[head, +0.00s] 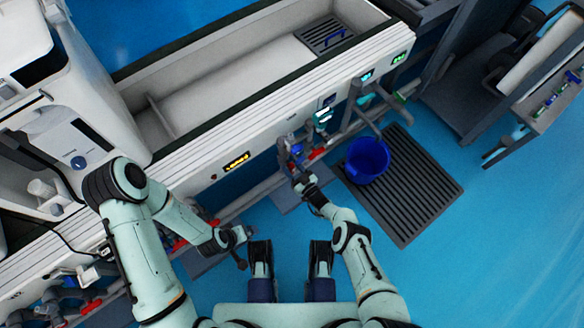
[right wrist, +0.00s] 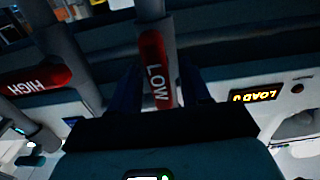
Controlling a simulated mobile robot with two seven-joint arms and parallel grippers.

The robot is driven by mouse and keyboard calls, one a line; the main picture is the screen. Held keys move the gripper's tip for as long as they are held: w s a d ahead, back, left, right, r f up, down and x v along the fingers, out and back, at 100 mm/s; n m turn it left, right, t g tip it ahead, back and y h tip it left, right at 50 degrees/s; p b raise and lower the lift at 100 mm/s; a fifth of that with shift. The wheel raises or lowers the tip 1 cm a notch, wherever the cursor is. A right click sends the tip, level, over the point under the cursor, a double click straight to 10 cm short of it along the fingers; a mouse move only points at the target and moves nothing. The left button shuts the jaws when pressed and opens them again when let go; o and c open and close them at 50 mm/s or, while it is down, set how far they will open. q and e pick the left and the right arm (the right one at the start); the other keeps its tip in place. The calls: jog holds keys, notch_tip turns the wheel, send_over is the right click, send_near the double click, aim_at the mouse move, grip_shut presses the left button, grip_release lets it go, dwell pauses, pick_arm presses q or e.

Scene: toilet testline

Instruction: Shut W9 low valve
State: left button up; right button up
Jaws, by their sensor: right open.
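A red valve handle marked LOW (right wrist: 157,72) is in the middle of the right wrist view, lying lengthwise along a grey pipe. My right gripper (head: 301,180) is open at the pipes below the bench front, with its dark fingers on either side of the LOW handle; contact cannot be told. A second red handle marked HIGH (right wrist: 36,80) is at the left of the right wrist view. The W9 label is not readable. My left gripper (head: 238,238) hangs in front of the bench at the left, away from these valves; its jaws are unclear.
A blue bucket (head: 367,160) stands on a dark floor grate (head: 410,190) right of my right gripper. A bench (head: 200,148) with lit displays runs above the pipes. More red handles (head: 90,305) sit at lower left. The blue floor at right is clear.

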grip_shut()
